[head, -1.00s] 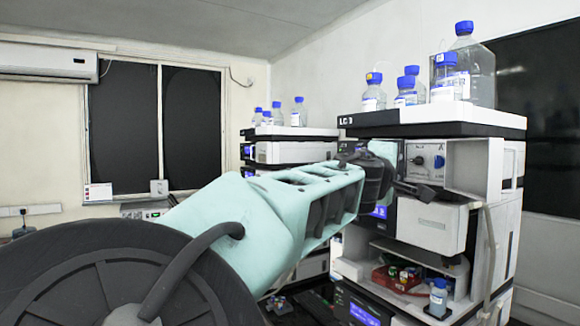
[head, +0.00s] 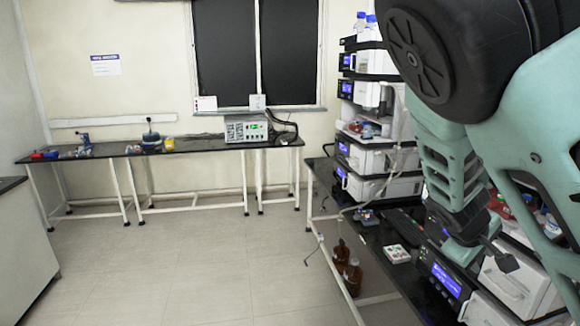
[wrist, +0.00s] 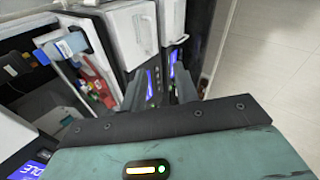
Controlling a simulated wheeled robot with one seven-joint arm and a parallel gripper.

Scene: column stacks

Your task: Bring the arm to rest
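My arm fills the right side of the head view, its teal links folded and hanging from a dark round joint. Its lower end hangs in front of the column stacks (head: 385,160), and the fingertips cannot be made out there. In the wrist view my gripper (wrist: 160,90) shows two grey fingers standing apart with nothing between them. Beyond the fingers are white instrument modules (wrist: 133,35) with lit blue displays. I cannot tell how far the fingers are from the modules.
A dark bench (head: 325,172) carries the stacks, with a small tray (head: 397,254) on it. Brown bottles (head: 352,277) stand below. A long bench (head: 200,143) along the back wall holds a grey device (head: 246,128). The floor (head: 190,250) at left and centre is clear.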

